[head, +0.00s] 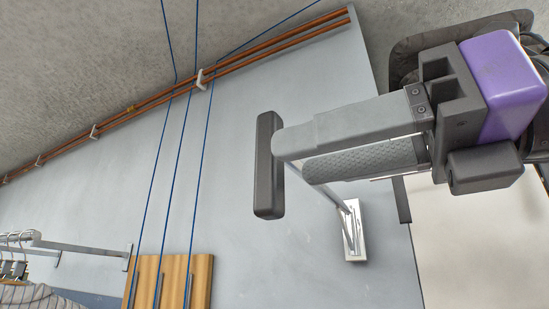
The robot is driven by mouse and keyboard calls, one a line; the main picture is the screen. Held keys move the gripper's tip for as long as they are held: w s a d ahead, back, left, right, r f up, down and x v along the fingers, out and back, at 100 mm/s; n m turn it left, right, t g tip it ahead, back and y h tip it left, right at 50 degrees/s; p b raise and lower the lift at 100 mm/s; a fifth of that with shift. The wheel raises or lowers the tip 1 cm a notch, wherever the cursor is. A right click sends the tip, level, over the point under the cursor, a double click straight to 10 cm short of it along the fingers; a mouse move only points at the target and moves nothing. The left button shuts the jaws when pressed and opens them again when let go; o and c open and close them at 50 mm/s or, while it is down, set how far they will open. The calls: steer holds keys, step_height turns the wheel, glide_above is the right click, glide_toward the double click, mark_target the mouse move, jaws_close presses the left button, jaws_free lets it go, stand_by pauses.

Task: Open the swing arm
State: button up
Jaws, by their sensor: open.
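The swing arm appears as a thin silver rod (338,200) running from a white wall plate (355,240) towards a dark grey upright bar (266,185), which looks like its handle. My gripper (292,156) reaches in from the right, with two grey fingers apart and nothing seen held between them. The fingertips are beside the right side of the dark bar, and the upper one overlaps its edge in the picture. I cannot tell whether they touch. The fingers hide part of the rod and how it joins the bar.
A pale grey wall panel (230,130) fills the background. Copper pipes (130,110) and blue cables (165,150) run along it. A wooden board (145,285) is at the bottom, left of centre. A clothes rail (85,245) with hangers is at lower left.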

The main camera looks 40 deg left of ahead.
mark_target(269, 219)
steer(key=shift+p+x, duration=0.45)
steer(key=shift+x, duration=2.05)
jaws_close()
